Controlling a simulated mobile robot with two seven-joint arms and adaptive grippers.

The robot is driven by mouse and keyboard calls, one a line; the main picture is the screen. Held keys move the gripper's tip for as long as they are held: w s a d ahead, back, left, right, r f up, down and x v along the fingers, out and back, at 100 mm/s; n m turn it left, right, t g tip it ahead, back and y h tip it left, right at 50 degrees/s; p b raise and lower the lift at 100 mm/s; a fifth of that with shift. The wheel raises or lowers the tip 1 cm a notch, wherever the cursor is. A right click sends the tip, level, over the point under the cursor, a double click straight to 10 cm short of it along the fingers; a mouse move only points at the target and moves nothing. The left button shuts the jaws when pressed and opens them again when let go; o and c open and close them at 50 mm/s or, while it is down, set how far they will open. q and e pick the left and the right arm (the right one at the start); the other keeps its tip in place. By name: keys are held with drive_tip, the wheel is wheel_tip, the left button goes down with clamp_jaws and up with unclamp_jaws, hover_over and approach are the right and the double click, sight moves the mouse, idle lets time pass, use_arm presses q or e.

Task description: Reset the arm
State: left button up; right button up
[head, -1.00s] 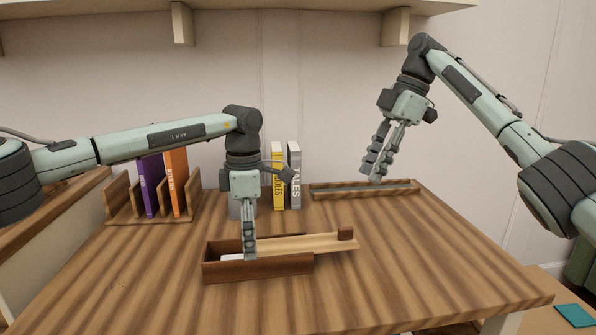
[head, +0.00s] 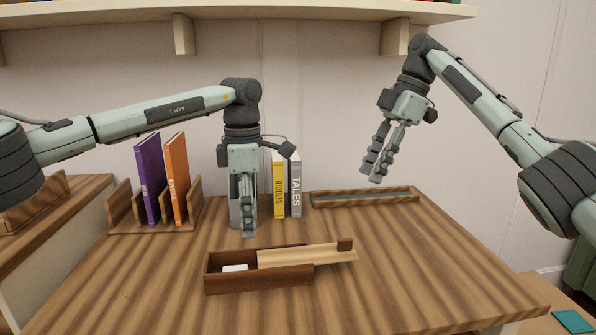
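My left gripper (head: 248,232) points down above the back edge of a wooden box (head: 260,282) and is apart from it. Its fingers overlap in this view, so its opening does not show. The box's light sliding lid (head: 305,255) is pushed partly out to the right, with a dark knob at its right end. A white item (head: 235,268) shows in the open left part of the box. My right gripper (head: 375,175) hangs in the air at the back right, in front of the wall. Its two fingers show a gap, and nothing is between them.
A wooden rack (head: 122,222) at the back left holds a purple book (head: 149,178) and an orange book (head: 176,177). A yellow book (head: 279,190) and a grey book (head: 295,188) stand behind my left gripper. A shallow tray (head: 365,198) lies at the back. The table's right side is clear.

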use_arm(q)
wheel_tip(320, 180, up, 8)
drive_tip(key=shift+r, duration=0.25)
drive_tip(key=shift+f, duration=0.1)
